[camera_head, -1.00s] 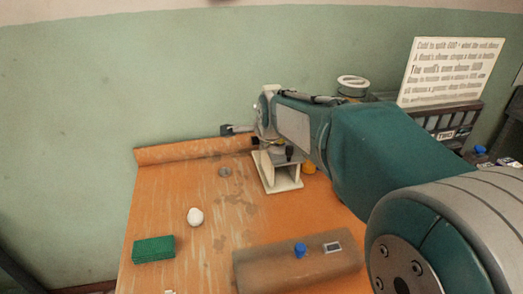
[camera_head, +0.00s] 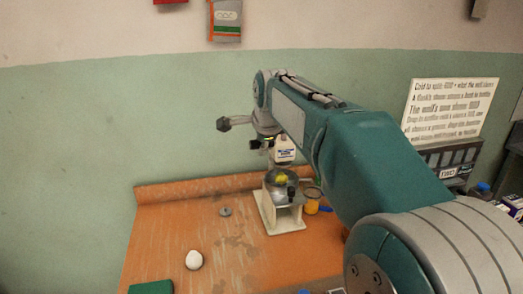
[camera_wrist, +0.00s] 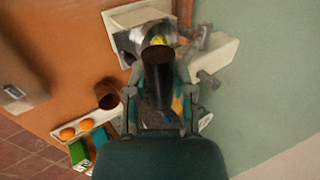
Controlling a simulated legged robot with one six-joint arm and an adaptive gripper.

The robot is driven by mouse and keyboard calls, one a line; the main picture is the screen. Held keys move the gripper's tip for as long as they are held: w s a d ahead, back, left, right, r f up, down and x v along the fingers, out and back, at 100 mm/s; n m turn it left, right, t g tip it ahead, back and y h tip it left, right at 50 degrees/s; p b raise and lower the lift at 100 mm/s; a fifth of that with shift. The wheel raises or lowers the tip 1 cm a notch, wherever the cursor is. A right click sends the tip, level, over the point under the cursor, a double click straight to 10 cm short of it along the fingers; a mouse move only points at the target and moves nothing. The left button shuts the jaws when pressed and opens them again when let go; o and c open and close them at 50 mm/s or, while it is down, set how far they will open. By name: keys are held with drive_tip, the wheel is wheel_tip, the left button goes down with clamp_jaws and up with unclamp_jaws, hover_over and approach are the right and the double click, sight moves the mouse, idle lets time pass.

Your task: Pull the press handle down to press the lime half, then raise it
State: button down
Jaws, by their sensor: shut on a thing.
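The press (camera_head: 284,224) stands on the orange bench with a pale frame and a dark and metallic upper part. A yellow-green patch (camera_head: 281,178), probably the lime half, shows at its upper part; a yellow bit also shows at the press in the wrist view (camera_wrist: 157,41). My gripper (camera_wrist: 158,98) is shut on the dark press handle (camera_wrist: 158,78), which lies between its fingers. In the head view my gripper is above the press, and its fingertips are hard to make out. Most of the handle is hidden there.
A white egg-like object (camera_head: 194,260) and a small grey disc (camera_head: 225,212) lie left of the press. An orange jar (camera_head: 312,200) stands close on its right. A printed sign (camera_head: 452,107) is at the back right. The bench left of the press is mostly clear.

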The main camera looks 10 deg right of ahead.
drive_tip(key=shift+w+r, duration=0.1)
drive_tip(key=shift+r, duration=0.2)
drive_tip(key=c, duration=0.5)
unclamp_jaws()
drive_tip(key=shift+c, duration=0.2)
drive_tip(key=shift+o, duration=0.3)
drive_tip(key=shift+f, duration=0.1)
drive_tip(key=v, duration=1.1)
drive_tip(key=shift+s+r, duration=0.25)
drive_tip(key=shift+r, duration=0.05)
